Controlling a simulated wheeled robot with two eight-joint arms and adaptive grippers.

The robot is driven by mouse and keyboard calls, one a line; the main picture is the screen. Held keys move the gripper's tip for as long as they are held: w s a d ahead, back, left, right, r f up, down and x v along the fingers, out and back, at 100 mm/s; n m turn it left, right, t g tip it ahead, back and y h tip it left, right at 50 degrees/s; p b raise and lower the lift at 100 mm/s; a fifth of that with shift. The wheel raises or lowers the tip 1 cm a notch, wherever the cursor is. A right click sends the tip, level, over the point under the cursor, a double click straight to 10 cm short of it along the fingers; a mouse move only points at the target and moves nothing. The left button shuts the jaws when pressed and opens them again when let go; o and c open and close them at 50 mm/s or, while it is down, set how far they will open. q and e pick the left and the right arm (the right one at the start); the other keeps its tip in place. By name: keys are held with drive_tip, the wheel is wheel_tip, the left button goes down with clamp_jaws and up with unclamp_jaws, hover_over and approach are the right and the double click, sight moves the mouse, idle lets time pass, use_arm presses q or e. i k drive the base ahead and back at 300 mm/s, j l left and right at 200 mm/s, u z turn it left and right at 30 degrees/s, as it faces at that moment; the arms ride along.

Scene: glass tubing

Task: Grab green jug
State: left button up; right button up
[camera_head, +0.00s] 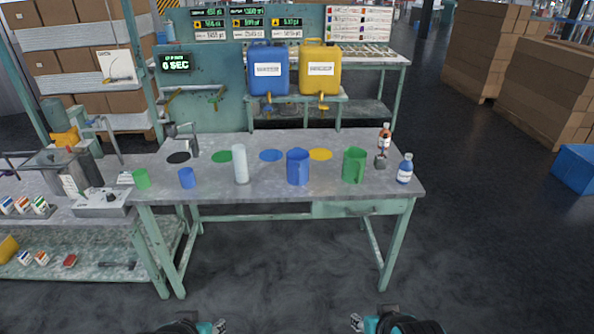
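The green jug (354,166) stands upright on the right part of the grey workbench (270,193), with its handle facing the front. A blue jug (297,168) stands to its left. My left gripper (221,326) and my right gripper (356,322) show only at the bottom edge, well below and in front of the bench. Both are far from the jug. They are small and cut off, so I cannot tell whether their fingers are open or shut.
A white-and-blue bottle (405,169) stands near the right edge. Blue (268,71) and yellow (320,69) canisters stand behind. The floor in front is clear.

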sight(354, 162)
drive_tip(key=i+l+u, duration=0.1)
drive_tip(key=i+l, duration=0.15)
drive_tip(key=l, duration=0.2)
drive_tip(key=i+l, duration=0.25)
drive_tip(key=l, duration=0.2)
drive_tip(key=i+l+u, duration=0.15)
drive_tip(key=i+l, duration=0.15)
drive_tip(key=l, duration=0.2)
drive_tip(key=i+l, duration=0.2)
drive_tip(key=l, duration=0.3)
drive_tip(key=i+l+u, duration=0.15)
drive_tip(key=l, duration=0.35)
drive_tip(key=i+l+u, duration=0.1)
drive_tip(key=i+l, duration=0.2)
drive_tip(key=l, duration=0.2)
drive_tip(key=i+l, duration=0.15)
drive_tip(key=l, duration=0.4)
drive_tip(key=i+l+u, duration=0.15)
drive_tip(key=l, duration=0.4)
drive_tip(key=i, duration=0.05)
